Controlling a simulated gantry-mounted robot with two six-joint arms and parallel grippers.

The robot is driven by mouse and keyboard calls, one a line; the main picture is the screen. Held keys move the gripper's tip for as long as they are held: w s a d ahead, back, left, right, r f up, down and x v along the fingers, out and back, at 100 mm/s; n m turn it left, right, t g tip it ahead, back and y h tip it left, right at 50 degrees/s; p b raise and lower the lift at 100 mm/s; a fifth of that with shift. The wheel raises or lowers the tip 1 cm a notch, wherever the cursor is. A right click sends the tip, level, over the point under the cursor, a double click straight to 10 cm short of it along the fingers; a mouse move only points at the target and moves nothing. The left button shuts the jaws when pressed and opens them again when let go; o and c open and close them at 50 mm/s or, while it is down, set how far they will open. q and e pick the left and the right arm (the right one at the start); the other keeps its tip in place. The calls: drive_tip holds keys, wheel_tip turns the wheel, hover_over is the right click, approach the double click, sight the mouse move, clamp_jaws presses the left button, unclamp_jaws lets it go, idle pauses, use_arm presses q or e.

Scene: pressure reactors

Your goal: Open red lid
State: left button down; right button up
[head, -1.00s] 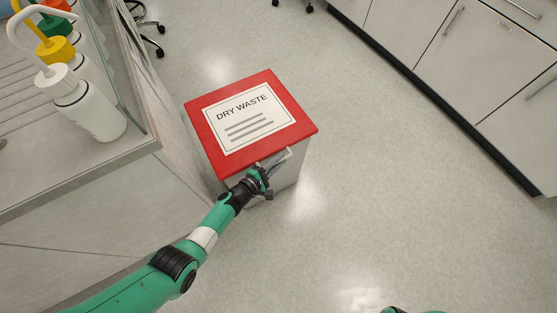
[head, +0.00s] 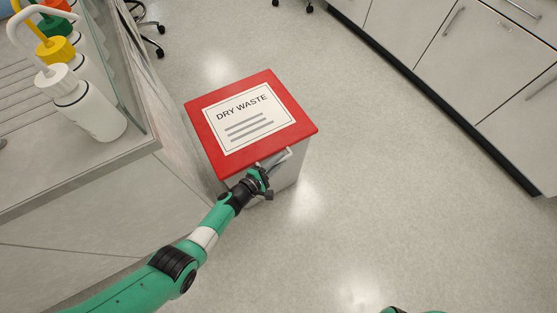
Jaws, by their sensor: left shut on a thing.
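The red lid (head: 299,131) lies flat and closed on a pale bin (head: 288,178). A white label reading DRY WASTE (head: 247,116) covers much of its top. A thin light handle (head: 286,155) sticks out at the lid's front edge. My left gripper (head: 267,175) is at the bin's front, just below that edge, shut on the handle. The fingertips are small and partly hidden, so the exact hold is hard to see. Of my right arm only a small piece shows at the bottom edge; its gripper is out of view.
Cabinets (head: 450,60) line the upper right. Chair wheels show at the top. The floor (head: 400,190) right of the bin is clear.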

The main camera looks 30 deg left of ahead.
use_arm(q)
drive_tip(key=shift+r, duration=0.1)
drive_tip(key=w+a+r+n+g+p, duration=0.1)
drive_tip(key=w+a+r+n+p, duration=0.1)
drive_tip(key=r+p, duration=0.8)
drive_tip(key=w+a+r+n+g+h+p, duration=0.1)
drive_tip(key=a+r+p, duration=0.4)
drive_tip(key=r+p, duration=0.6)
drive_tip(key=shift+w+r+n+h, duration=0.3)
drive_tip(key=shift+w+r+n, duration=0.2)
drive_tip(key=shift+r, duration=0.55)
drive_tip(key=c, duration=1.1)
unclamp_jaws()
